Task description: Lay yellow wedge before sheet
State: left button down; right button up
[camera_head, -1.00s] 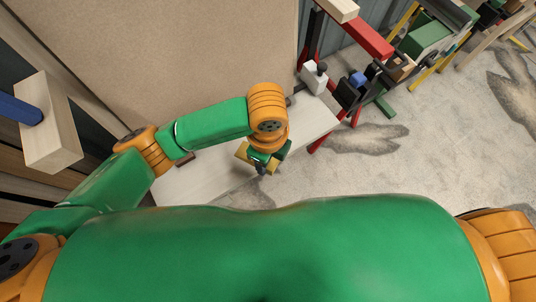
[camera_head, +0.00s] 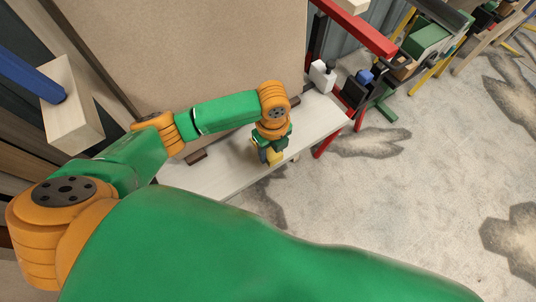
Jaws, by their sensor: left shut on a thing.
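The yellow wedge (camera_head: 274,157) is in the jaws of my left gripper (camera_head: 268,152), which is shut on it. The gripper points down over the front part of the pale bench top, and partly hides the wedge. I cannot tell whether the wedge touches the bench. The sheet (camera_head: 190,50) is a large tan panel standing upright behind the bench top, with its lower edge partly behind my left arm. My right gripper is out of view.
The pale bench top (camera_head: 215,177) is mostly bare. A small dark brown block (camera_head: 197,156) lies near the sheet's foot. A red frame (camera_head: 355,28) with a white block (camera_head: 322,76) stands at the right end. A pale wooden beam (camera_head: 72,110) with a blue bar is at left.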

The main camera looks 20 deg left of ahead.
aim_at(268, 155)
pick_arm(q)
jog(key=f, duration=0.3)
jog(key=a+f+b, duration=0.1)
jog(key=f, duration=0.1)
jog(key=shift+w+a, duration=0.1)
jog(key=shift+w, duration=0.25)
jog(key=shift+r, duration=0.15)
jog(key=shift+c, duration=1.5)
grip_release()
notch_tip(268, 155, up, 12)
jog(key=p, duration=0.2)
jog(key=shift+p, duration=0.4)
